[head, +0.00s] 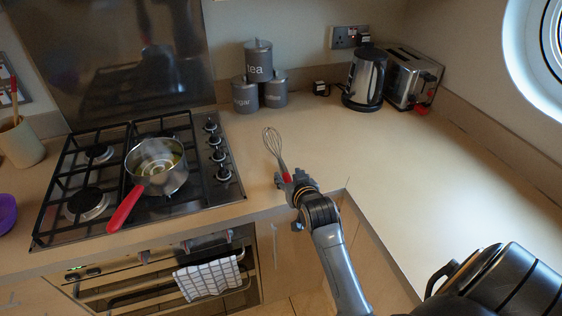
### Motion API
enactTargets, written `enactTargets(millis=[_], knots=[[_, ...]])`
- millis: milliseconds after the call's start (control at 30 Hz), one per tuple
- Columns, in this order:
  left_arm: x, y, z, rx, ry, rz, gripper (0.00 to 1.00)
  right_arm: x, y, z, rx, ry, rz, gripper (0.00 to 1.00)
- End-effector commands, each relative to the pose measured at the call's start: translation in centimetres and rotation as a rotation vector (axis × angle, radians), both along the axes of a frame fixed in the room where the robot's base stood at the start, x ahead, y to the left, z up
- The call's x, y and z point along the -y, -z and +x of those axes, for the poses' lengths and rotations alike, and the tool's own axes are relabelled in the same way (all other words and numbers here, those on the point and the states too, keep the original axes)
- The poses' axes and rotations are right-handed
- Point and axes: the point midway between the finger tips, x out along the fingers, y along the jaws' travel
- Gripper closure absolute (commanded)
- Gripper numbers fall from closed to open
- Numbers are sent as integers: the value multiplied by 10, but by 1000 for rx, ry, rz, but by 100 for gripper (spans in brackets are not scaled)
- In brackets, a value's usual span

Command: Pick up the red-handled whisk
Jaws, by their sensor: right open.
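The whisk (274,145) lies on the wooden worktop to the right of the hob. Its wire head points away from me, and a short piece of its red handle shows near my right gripper. My right gripper (287,181) is at the handle end of the whisk, low over the front of the worktop. The jaws are open around or just above the red handle; I cannot tell whether they touch it. The gripper hides the rest of the handle. My left gripper is not in view.
A pan (158,168) with a red handle stands on the gas hob (75,166). Grey canisters (245,97), a kettle (366,80) and a toaster (411,78) stand at the back. A checked towel (208,279) hangs on the oven. The worktop on the right is clear.

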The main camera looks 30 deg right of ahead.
Motion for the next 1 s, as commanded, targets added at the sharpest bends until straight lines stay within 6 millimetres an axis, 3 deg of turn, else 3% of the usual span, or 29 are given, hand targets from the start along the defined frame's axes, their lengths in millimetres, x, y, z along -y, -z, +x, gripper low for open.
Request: enactTargets(millis=[267,533,867,900,1000], knots=[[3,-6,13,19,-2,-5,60,6,7,17,-2,0,1,52],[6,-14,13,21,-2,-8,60,16,22,47,0,0,0,52],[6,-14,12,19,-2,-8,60,18,26,54,0,-1,0,52],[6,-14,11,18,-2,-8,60,18,26,54,0,-1,0,54],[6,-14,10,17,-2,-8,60,18,26,54,0,-1,0,74]])
